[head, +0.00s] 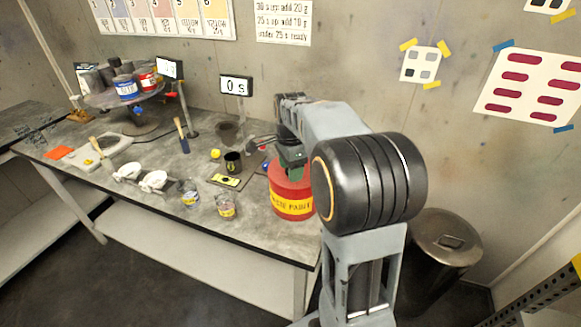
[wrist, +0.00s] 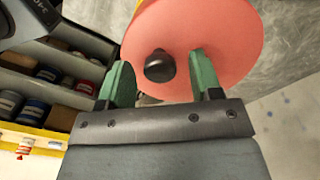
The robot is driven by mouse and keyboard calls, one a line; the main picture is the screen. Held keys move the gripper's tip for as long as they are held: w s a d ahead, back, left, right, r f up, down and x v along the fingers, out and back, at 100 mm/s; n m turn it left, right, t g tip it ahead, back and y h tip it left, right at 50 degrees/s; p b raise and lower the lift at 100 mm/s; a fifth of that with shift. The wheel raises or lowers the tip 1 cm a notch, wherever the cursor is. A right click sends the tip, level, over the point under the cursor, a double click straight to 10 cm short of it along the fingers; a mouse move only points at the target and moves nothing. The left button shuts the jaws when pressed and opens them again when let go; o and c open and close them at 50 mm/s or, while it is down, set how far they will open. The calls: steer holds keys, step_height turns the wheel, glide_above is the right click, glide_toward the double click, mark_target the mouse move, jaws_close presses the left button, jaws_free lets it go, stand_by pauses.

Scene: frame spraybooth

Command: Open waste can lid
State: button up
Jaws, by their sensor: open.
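The red waste can (head: 292,199) with a yellow label stands at the right end of the workbench. Its lid lies partly behind my gripper and arm in the head view. In the wrist view the round red lid (wrist: 215,35) fills the upper middle and looks closed. A black knob (wrist: 158,66) stands out from the lid. My gripper (wrist: 161,72) is open, with one green finger on each side of the knob in the picture. I see gaps between the knob and both fingers. In the head view my gripper (head: 290,158) is just above the can.
Small open cans (head: 226,205), a dark cup (head: 233,162) and a yellow-marked scale (head: 226,181) are left of the waste can. A turntable with paint cans (head: 126,88) stands at the back left. A lidded metal bin (head: 445,245) stands on the floor at right.

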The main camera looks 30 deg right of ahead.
steer(key=shift+c, duration=0.3)
jaws_close()
